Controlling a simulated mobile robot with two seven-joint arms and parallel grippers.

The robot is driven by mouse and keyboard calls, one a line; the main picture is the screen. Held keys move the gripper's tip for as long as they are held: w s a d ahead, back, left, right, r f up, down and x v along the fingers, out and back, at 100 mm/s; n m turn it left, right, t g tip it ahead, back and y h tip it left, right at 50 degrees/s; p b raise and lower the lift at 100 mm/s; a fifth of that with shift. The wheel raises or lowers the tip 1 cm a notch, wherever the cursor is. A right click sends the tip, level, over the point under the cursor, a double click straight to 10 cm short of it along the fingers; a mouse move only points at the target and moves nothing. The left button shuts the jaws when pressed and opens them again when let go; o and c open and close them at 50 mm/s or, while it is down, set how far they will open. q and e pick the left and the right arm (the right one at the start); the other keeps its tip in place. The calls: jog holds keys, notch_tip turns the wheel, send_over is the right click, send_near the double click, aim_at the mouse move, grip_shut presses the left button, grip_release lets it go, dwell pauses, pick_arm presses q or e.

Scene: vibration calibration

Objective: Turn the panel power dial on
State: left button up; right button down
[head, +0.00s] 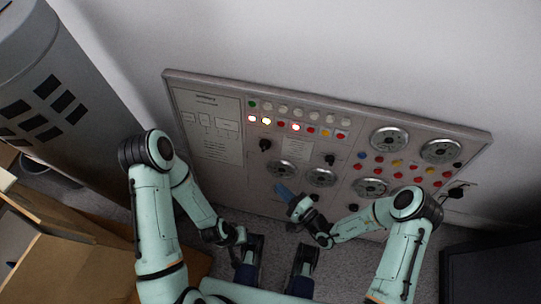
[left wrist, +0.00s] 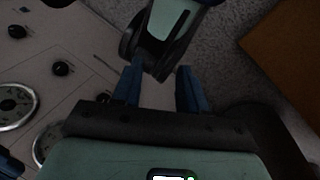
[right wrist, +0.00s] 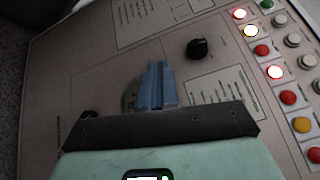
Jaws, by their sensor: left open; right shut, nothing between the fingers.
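The grey control panel (head: 227,182) stands against the wall. I cannot read which is the power dial. My right gripper (head: 284,191) is shut and empty in front of the panel's lower middle, below the left knob. In the right wrist view its blue fingers (right wrist: 154,84) cover part of a round gauge, and a black knob (right wrist: 197,48) shows clear of them, up and to the right. My left gripper (left wrist: 158,80) is open and empty, low beside the panel.
Round gauges (head: 389,139) and rows of coloured buttons (head: 402,167) fill the panel's right half. Some lamps (head: 266,121) on the left are lit. A grey cylinder (head: 30,70) and cardboard boxes (head: 65,265) stand at left. A dark box (head: 490,275) is at lower right.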

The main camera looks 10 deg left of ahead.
jog(key=w+d+r+m+t+h, duration=0.1)
jog(key=w+d+m+t+h, duration=0.1)
jog(key=d+t, duration=0.15)
jog(key=b, duration=0.2)
send_near(267, 149)
jog(key=w+f, duration=0.2)
jog(key=w, duration=0.2)
jog(key=a, duration=0.1)
jog(key=a+r, duration=0.1)
jog(key=a, duration=0.1)
jog(key=shift+w+a, duration=0.15)
jog(key=shift+a, duration=0.15)
pick_arm(q)
jog(key=shift+t+y, duration=0.3)
jog(key=shift+t, duration=0.3)
jog(key=shift+w+a+f+b, duration=0.1)
jog(key=shift+w+a+f, duration=0.2)
jog(key=shift+w+f, duration=0.3)
jog(key=shift+w+a+f+b, duration=0.1)
jog(key=shift+w+a+f, duration=0.25)
jog(key=shift+w, duration=0.3)
jog(key=shift+w+a+f+b, duration=0.1)
jog(key=shift+w+a+f, duration=0.2)
jog(key=shift+w+f, duration=0.3)
pick_arm(e)
jog(key=shift+a+r, duration=0.2)
jog(key=shift+a, duration=0.3)
